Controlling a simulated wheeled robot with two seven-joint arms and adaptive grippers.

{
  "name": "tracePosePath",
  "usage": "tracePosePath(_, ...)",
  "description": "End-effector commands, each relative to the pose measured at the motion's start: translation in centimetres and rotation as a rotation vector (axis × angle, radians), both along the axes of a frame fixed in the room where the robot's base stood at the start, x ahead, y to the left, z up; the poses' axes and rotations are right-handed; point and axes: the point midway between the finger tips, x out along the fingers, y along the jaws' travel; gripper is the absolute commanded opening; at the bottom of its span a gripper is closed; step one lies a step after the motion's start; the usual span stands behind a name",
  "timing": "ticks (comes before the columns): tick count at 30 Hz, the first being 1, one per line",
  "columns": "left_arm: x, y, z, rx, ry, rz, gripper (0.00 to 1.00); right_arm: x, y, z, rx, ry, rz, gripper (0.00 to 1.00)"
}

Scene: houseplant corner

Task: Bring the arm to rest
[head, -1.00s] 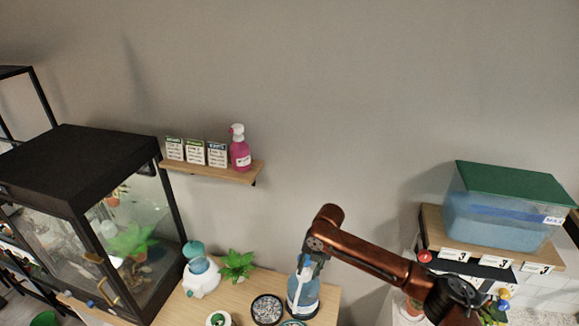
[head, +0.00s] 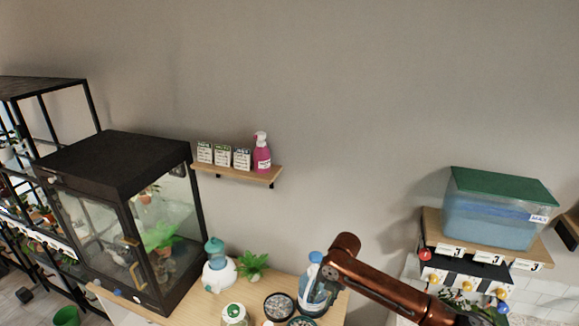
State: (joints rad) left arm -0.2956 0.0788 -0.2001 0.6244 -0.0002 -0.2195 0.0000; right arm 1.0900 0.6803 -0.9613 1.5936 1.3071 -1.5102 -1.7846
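My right arm comes in from the lower right, and its copper-coloured link bends down near the middle of the table. My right gripper (head: 325,285) points down in front of a blue bottle (head: 313,288) standing at the table's right end. The gripper is small and partly merged with the bottle, so I cannot tell whether its fingers touch it or are open or shut. My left gripper is not in view.
The wooden table (head: 200,305) also holds a white-and-teal bottle (head: 217,270), a small green plant (head: 252,265), a green-lidded jar (head: 234,314) and a dish of pebbles (head: 278,306). A glass terrarium (head: 120,160) stands left. A green-lidded tank (head: 495,210) is on the right shelf.

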Motion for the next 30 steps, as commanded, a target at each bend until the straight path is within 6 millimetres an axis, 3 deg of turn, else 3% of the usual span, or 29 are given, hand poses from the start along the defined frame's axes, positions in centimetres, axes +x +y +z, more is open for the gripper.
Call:
tracePosePath(14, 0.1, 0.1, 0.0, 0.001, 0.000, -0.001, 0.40, -4.4, 2.2, -5.8, 0.073, 0.049, -0.179, 0.27)
tracePosePath(20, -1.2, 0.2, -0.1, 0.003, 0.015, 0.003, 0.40, -7.6, 3.5, -8.9, 0.141, 0.084, -0.344, 0.27)
tracePosePath(26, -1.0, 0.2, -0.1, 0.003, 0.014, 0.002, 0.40, -12.3, 3.9, -12.3, 0.259, 0.146, -0.676, 0.27)
tracePosePath(30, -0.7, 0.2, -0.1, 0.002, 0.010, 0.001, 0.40, -15.4, 2.1, -13.9, 0.343, 0.193, -0.983, 0.27)
